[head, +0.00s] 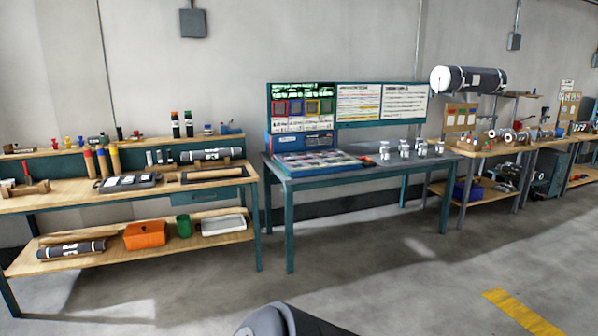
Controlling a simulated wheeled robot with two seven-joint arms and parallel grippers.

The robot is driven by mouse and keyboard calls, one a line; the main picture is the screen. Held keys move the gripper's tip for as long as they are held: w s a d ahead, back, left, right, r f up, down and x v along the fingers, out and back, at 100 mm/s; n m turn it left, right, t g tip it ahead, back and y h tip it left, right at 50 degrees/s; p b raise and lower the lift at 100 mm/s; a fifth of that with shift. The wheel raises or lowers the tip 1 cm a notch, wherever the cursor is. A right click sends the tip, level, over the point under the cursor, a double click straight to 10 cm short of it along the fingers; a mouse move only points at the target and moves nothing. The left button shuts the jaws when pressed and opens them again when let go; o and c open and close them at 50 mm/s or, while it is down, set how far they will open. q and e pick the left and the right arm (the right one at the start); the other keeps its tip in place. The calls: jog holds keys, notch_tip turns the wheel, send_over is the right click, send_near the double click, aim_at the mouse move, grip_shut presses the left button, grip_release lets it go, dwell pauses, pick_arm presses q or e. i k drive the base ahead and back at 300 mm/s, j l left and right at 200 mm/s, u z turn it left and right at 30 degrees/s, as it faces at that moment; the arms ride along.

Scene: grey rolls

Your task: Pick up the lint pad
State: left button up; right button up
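I cannot pick out the lint pad with certainty at this distance. Neither gripper is in view. Only a dark rounded part of my own body shows at the bottom centre.
The left workbench (40,205) has a lower shelf with an orange box (146,234), a green cup (183,226) and a white tray (223,225). Several white jars (404,150) stand on the middle table (290,188). The concrete floor (400,285) in front is clear.

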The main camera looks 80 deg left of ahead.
aim_at(171, 178)
jog(key=u, duration=3.6)
jog(key=i+l+z, duration=0.3)
jog(key=i, duration=0.75)
jog(key=i+z, duration=0.35)
jog(key=i, duration=0.7)
